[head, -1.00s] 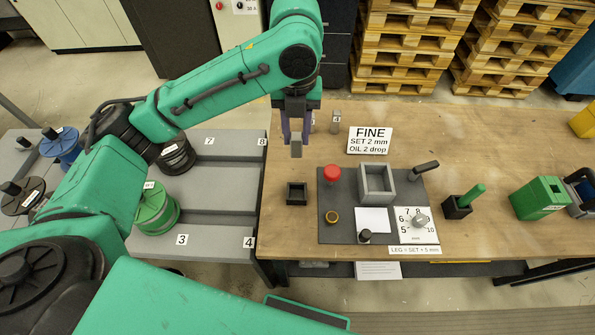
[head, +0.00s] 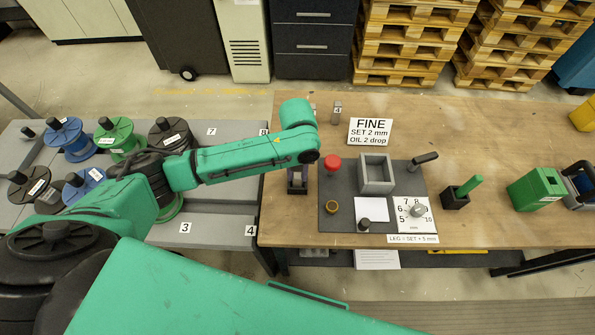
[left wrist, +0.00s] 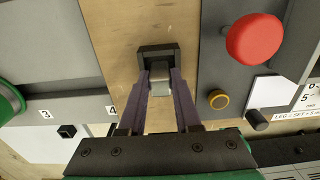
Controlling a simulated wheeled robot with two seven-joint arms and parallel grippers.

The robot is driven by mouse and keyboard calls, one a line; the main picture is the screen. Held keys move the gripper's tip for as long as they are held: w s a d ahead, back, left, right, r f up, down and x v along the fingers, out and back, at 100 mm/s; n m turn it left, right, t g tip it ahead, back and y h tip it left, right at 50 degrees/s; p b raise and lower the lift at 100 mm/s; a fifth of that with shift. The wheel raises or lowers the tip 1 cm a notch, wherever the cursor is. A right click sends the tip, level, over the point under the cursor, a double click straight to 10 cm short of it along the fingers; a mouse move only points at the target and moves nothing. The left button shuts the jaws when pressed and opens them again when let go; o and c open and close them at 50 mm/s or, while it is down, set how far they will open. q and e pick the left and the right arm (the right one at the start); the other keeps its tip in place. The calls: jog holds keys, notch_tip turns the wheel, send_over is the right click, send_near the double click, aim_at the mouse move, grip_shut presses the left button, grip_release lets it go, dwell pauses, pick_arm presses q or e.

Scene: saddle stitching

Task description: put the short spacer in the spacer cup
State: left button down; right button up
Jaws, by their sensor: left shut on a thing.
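The spacer cup (left wrist: 144,56) is a small black square cup on the wooden table. It shows in the left wrist view just beyond my fingertips; in the head view my gripper and arm partly cover it. My left gripper (left wrist: 160,84), with purple fingers, is shut on a small grey block, the short spacer (left wrist: 160,87). In the head view my left gripper (head: 297,176) is at the cup. The spacer's far end overlaps the cup opening in the wrist view; I cannot tell whether it is inside or just above. My right gripper is not in view.
Right of the cup is a grey panel (head: 340,222) with a red button (head: 332,163), a brass ring (head: 332,207), a square grey box (head: 376,174) and a dial (head: 417,211). A grey spacer marked 4 (head: 336,112) stands behind. Spools (head: 120,138) stand left.

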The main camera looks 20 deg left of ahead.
aim_at(297, 174)
pick_arm(q)
jog(key=shift+w, duration=0.1)
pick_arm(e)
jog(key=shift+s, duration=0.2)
pick_arm(q)
jog(key=c, duration=0.6)
grip_release()
jog(key=shift+f, duration=0.1)
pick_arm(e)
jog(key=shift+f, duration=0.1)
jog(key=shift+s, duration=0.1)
pick_arm(q)
notch_tip(297, 174, up, 12)
jog(key=b, duration=0.2)
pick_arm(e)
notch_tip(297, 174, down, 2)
